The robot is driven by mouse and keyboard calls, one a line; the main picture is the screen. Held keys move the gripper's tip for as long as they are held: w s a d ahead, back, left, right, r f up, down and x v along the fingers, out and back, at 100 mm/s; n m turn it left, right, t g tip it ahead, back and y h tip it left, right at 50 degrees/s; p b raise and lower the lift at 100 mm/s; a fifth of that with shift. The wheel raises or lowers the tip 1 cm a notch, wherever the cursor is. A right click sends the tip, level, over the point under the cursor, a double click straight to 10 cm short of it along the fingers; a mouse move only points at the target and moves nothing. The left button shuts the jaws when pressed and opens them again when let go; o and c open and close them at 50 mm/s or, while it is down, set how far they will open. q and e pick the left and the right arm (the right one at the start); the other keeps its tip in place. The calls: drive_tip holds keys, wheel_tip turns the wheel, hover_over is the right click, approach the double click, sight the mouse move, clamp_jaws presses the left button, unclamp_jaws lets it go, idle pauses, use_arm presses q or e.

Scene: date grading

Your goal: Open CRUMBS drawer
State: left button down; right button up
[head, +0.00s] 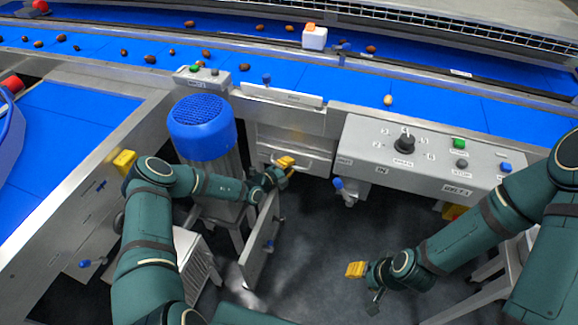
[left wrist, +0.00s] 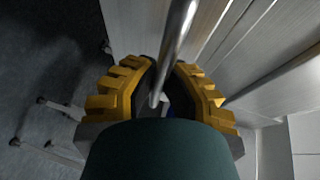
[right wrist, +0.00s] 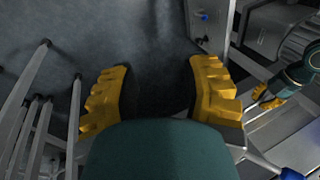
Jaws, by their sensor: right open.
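A grey metal drawer front with a bar handle (head: 314,158) is below the conveyor edge in the middle of the head view. No CRUMBS label can be read on it. My left gripper (head: 287,165) is at the handle's left part. In the left wrist view the metal bar (left wrist: 178,40) runs between its yellow fingers, which are drawn in close around it. Whether the drawer stands out from its frame cannot be told. My right gripper (head: 357,272) is open and empty over the dark floor; it also shows in the right wrist view (right wrist: 160,72).
A blue-topped motor (head: 202,128) stands left of the drawer. An upright metal panel (head: 259,245) juts out below my left gripper. A control box (head: 430,160) with a knob and buttons is to the right. Dates lie on the blue belt (head: 290,72). Floor between is clear.

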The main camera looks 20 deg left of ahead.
use_arm(q)
drive_tip(key=s+p, duration=1)
drive_tip(key=s, duration=1.4)
drive_tip(key=shift+a+p, duration=0.35)
drive_tip(key=c, duration=1)
unclamp_jaws()
drive_tip(key=shift+w, duration=0.1)
drive_tip(key=shift+a, duration=0.1)
